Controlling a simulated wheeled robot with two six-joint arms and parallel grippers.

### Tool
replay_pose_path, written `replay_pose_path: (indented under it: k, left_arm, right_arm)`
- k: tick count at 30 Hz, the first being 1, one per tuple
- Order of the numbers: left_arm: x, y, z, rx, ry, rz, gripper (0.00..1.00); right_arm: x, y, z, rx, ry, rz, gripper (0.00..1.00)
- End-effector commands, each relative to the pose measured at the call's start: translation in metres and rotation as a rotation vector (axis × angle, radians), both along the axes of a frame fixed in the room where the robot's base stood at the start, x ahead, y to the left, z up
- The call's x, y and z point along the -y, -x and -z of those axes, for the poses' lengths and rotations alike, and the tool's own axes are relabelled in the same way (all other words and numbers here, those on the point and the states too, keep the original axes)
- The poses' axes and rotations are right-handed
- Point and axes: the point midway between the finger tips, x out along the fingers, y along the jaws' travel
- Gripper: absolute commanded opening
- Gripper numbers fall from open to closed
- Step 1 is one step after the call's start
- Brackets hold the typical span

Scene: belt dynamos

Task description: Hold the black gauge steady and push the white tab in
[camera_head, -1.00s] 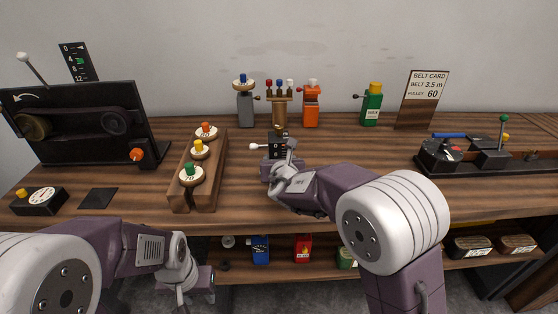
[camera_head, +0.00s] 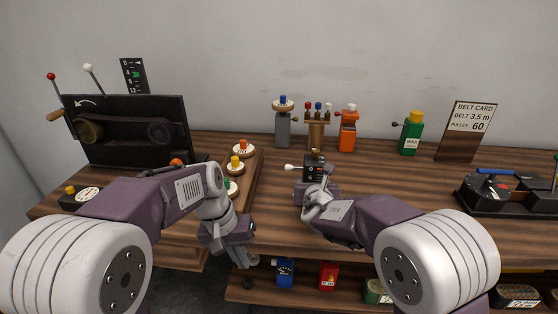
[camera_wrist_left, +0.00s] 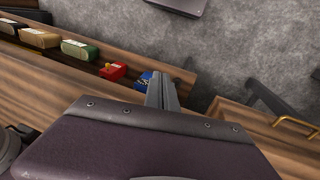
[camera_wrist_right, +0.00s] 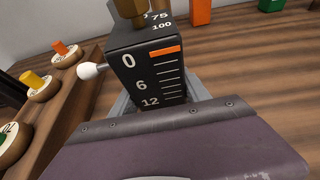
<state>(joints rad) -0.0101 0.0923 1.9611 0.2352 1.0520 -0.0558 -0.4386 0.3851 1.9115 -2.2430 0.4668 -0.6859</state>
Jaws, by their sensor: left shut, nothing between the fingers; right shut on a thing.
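The black gauge (camera_head: 314,167) stands upright on the bench at the middle, with its scale 0, 6, 12 and an orange bar facing the right wrist view (camera_wrist_right: 146,76). The white tab (camera_head: 290,167) sticks out of the gauge's left side on a thin stem; it also shows in the right wrist view (camera_wrist_right: 88,71). My right gripper (camera_head: 314,186) is shut on the gauge's lower part, its fingers partly hidden by the wrist. My left gripper (camera_head: 241,257) is shut and empty, low in front of the bench edge; its fingers (camera_wrist_left: 162,92) point downward past the lower shelf.
A wooden block with several round knobs (camera_head: 236,163) stands left of the gauge. A black belt machine (camera_head: 125,133) is at left. The shelf below holds several small containers (camera_head: 285,272).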

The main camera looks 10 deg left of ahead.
Motion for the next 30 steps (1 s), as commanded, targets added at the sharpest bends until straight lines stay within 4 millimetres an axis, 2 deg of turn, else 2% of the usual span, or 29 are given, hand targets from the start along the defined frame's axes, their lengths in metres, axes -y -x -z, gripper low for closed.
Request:
replay_pose_path:
  k: [1,6,12,16,19,21,25,30]
  left_arm:
    - [0.005,-0.021,-0.022,0.027,0.032,0.001,0.0]
    - [0.018,-0.074,-0.097,0.11,0.142,0.029,0.0]
    - [0.021,-0.115,-0.176,0.24,0.234,0.094,0.0]
    - [0.014,-0.134,-0.212,0.331,0.261,0.129,0.0]
    - [0.004,-0.149,-0.228,0.399,0.265,0.133,0.0]
    - [-0.005,-0.161,-0.232,0.438,0.261,0.122,0.0]
    - [-0.024,-0.175,-0.213,0.416,0.259,0.082,0.0]
    - [-0.029,-0.176,-0.211,0.414,0.258,0.072,0.0]
  right_arm:
    - [0.0,0.0,0.001,-0.003,0.0,0.0,0.0]
    - [0.0,0.0,0.001,-0.003,0.001,0.001,0.0]
    - [0.0,0.0,0.001,-0.002,0.0,0.001,0.0]
    - [0.0,0.0,0.001,-0.002,0.0,0.001,0.0]
    - [0.0,0.0,0.001,-0.002,0.0,0.001,0.0]
    - [0.0,0.0,0.001,-0.002,0.0,0.001,0.0]
    - [0.0,0.0,0.001,-0.002,0.0,0.001,0.0]
    - [0.0,0.0,0.001,-0.002,0.0,0.001,0.0]
